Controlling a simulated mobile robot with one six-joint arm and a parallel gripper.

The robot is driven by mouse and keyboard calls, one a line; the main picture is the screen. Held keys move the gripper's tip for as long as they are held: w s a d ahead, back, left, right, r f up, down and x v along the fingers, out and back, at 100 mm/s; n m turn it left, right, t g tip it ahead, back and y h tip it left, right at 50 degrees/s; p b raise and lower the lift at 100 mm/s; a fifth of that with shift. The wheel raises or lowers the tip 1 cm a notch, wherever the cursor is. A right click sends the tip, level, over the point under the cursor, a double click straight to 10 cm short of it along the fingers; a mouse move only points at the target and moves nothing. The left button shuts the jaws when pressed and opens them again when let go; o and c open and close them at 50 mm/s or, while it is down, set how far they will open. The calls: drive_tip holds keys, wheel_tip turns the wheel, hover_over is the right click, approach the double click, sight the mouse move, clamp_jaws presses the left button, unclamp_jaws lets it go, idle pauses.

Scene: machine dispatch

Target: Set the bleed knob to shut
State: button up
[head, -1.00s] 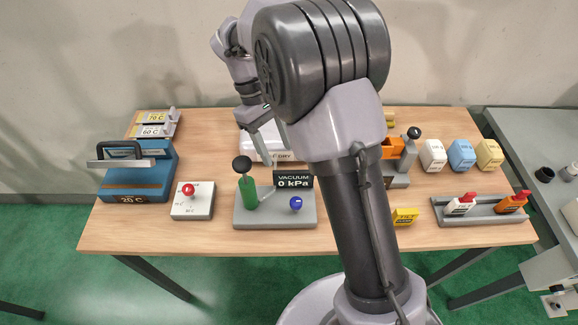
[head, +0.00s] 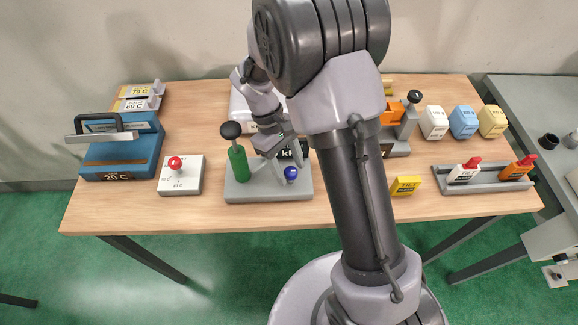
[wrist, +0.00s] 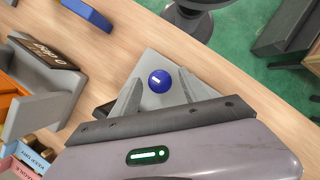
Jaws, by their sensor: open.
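The blue bleed knob (head: 291,174) stands at the front right of a grey vacuum base (head: 258,193). In the wrist view the knob (wrist: 161,81) is round with a short white mark lying nearly crosswise; no position label is readable. My gripper (head: 281,166) is low over the base, close to the knob. In the wrist view my gripper (wrist: 160,77) is open, one finger on each side of the knob, with gaps showing.
A green pump handle with a black ball (head: 231,130) stands left of my gripper on the same base. A white box with a red knob (head: 175,163) stands farther left. A yellow block (head: 405,185) lies to the right. Bare tabletop lies between these.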

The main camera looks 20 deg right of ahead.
clamp_jaws()
drive_tip(key=m+y+p, duration=0.1)
drive_tip(key=m+p, duration=0.1)
drive_tip(key=m, duration=0.1)
drive_tip(key=shift+w+d+r+m+g, duration=0.1)
drive_tip(key=shift+m+g, duration=0.3)
drive_tip(key=m+y, duration=0.2)
drive_tip(key=m, duration=0.2)
drive_tip(key=shift+d+m, duration=0.15)
drive_tip(key=shift+m, duration=0.15)
drive_tip(key=m, duration=0.2)
drive_tip(key=m+t+y, duration=0.1)
drive_tip(key=m, duration=0.1)
drive_tip(key=shift+d+y, duration=0.1)
drive_tip(key=shift+y, duration=0.2)
drive_tip(key=shift+m+t+y+b, duration=0.35)
drive_tip(key=shift+m+b, duration=0.05)
drive_tip(key=shift+m, duration=1)
drive_tip(key=shift+m+t+y+b, duration=0.35)
drive_tip(key=shift+m+b, duration=0.05)
drive_tip(key=shift+m, duration=1)
drive_tip(key=shift+s, duration=0.2)
